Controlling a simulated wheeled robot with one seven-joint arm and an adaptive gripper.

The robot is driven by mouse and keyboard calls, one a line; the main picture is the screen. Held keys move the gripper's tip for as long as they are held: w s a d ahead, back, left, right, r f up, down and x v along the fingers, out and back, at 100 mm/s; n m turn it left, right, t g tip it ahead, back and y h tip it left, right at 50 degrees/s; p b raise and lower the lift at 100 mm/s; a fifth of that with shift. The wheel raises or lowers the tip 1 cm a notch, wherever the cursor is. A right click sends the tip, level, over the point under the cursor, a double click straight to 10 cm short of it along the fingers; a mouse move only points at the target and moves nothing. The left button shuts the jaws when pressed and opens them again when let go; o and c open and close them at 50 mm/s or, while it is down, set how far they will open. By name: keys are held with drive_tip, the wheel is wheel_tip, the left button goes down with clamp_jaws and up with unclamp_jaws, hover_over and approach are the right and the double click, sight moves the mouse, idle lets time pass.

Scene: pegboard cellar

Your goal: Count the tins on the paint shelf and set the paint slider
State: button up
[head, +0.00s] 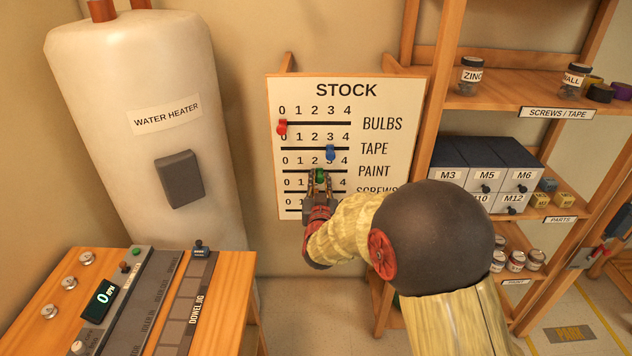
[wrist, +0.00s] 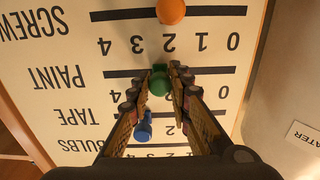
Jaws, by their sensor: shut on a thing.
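The STOCK board (head: 345,90) hangs on the wall. My gripper (head: 320,182) is shut on the green paint slider (wrist: 160,82), which stands at about 2 on its line. In the head view the fingers partly cover this slider (head: 319,175). Three tins (head: 516,261) show on a low shelf (head: 515,283) at the right, beside my arm. That shelf's label is too small to read. My arm covers the area just left of these tins, so I cannot tell whether more stand there.
The red bulbs slider (head: 282,126) is at 0 and the blue tape slider (head: 330,152) at 3. The orange screws slider (wrist: 170,11) is near 2. A water heater (head: 150,120) and workbench (head: 235,285) stand left. Parts drawers (head: 485,160) stand right.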

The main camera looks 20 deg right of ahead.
drive_tip(key=shift+s+d+b, duration=0.35)
drive_tip(key=shift+d+b, duration=0.05)
drive_tip(key=shift+d, duration=0.7)
drive_tip(key=shift+s+d+b, duration=0.4)
drive_tip(key=shift+d, duration=0.75)
drive_tip(key=shift+s+d+b, duration=0.35)
drive_tip(key=shift+d+b, duration=0.05)
drive_tip(key=shift+d, duration=0.7)
drive_tip(key=o, duration=1.7)
drive_tip(key=shift+a, duration=0.1)
drive_tip(key=shift+o, duration=0.2)
drive_tip(key=shift+s+a+b, duration=0.1)
drive_tip(key=shift+s+b, duration=0.2)
approach(342, 171)
drive_tip(key=v, duration=0.4)
